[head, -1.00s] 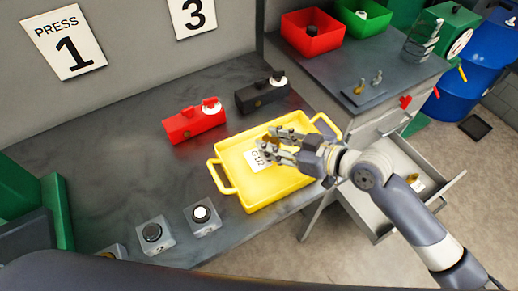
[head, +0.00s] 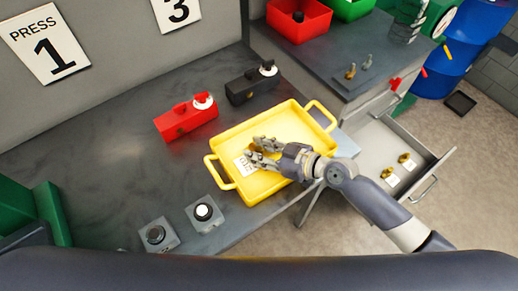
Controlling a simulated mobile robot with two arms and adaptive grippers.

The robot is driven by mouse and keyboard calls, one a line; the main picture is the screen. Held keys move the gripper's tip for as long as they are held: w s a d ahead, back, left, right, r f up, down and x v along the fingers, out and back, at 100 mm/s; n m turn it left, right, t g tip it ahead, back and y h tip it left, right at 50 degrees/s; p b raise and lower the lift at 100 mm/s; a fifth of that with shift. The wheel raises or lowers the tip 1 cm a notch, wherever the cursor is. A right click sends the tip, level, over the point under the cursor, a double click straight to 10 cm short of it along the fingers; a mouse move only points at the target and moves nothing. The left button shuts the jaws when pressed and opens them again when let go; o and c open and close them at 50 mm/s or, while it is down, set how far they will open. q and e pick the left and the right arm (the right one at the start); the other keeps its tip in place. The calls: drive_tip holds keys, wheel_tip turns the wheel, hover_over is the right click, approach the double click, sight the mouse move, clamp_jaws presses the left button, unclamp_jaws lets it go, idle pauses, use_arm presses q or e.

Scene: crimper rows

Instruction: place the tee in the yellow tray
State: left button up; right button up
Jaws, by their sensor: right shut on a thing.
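The yellow tray (head: 235,196) lies on the dark bench, with a handle at each end and a white printed label (head: 243,165) on its floor. My right gripper (head: 254,151) reaches in from the right, over the inside of the tray near the label. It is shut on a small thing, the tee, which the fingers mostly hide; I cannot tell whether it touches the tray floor. My left gripper is not in view.
A red device (head: 187,120) and a black device (head: 251,85) stand behind the tray. Two grey button boxes (head: 205,214) (head: 157,236) stand at front left. An open drawer (head: 412,130) at right holds brass fittings (head: 387,174). A red bin (head: 297,22) stands at the back.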

drive_tip(key=o, duration=0.7)
drive_tip(key=shift+f, duration=0.15)
drive_tip(key=o, duration=0.5)
drive_tip(key=shift+c, duration=0.2)
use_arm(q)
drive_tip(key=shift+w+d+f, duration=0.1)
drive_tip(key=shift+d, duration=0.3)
use_arm(e)
drive_tip(key=shift+r, duration=0.25)
drive_tip(key=shift+s+d, duration=0.15)
drive_tip(key=shift+d, duration=0.15)
drive_tip(key=b+v, duration=0.3)
drive_tip(key=v, duration=0.6)
drive_tip(key=shift+s+d, duration=0.15)
drive_tip(key=shift+d, duration=0.15)
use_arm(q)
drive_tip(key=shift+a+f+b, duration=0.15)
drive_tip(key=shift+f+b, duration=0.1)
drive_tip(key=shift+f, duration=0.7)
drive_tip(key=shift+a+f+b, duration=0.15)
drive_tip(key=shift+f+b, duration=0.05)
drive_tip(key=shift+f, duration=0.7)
use_arm(e)
drive_tip(key=shift+v, duration=0.95)
